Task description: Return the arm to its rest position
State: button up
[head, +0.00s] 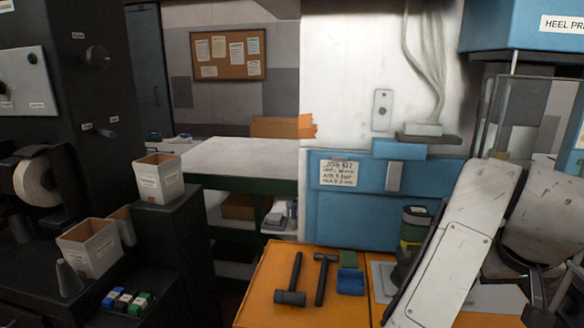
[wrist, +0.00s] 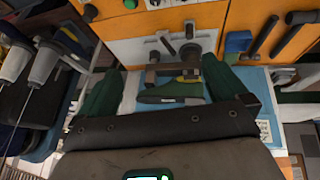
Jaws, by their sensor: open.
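My gripper (wrist: 152,72) shows in the wrist view, its two dark green fingers spread apart with a gap between them. In that gap, beyond the fingers, lies a green shoe-shaped piece (wrist: 170,92) by a grey clamp-like fixture, over a light blue surface (wrist: 140,133). I see no finger closed on it; whether a finger touches it I cannot tell. In the head view my pale arm link leans across the lower right, and my gripper is out of sight there.
Two hammers (head: 291,282) lie on the orange bench top (head: 262,308), beside a green block (head: 348,257) and a blue bin (head: 350,281). A dark green canister (head: 414,225) stands close to my arm. A blue machine housing (head: 520,25) hangs at upper right. White boxes (head: 158,179) stand left.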

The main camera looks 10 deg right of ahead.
jog(key=s+a+f+n, duration=0.1)
jog(key=s+f, duration=0.7)
jog(key=f, duration=0.5)
jog(key=s+a+f+n+g, duration=0.1)
jog(key=s+f+n, duration=0.1)
jog(key=s+f, duration=0.6)
notch_tip(320, 180, down, 6)
jog(key=shift+s+a+f+g+y, duration=0.1)
jog(key=shift+s+a+g+y, duration=0.15)
jog(key=shift+g+y, duration=0.05)
jog(key=s+a+f+y, duration=0.1)
jog(key=s+a+f, duration=0.1)
jog(key=s, duration=0.1)
jog(key=s+a+f+g+y, duration=0.1)
jog(key=s+a+f, duration=0.1)
jog(key=s, duration=0.2)
jog(key=s+a+f, duration=0.2)
jog(key=s+a, duration=0.1)
jog(key=shift+s+a+f+g+y, duration=0.1)
jog(key=shift+s+f+g+y, duration=0.25)
jog(key=shift+s+g+y, duration=0.05)
jog(key=shift+c, duration=0.2)
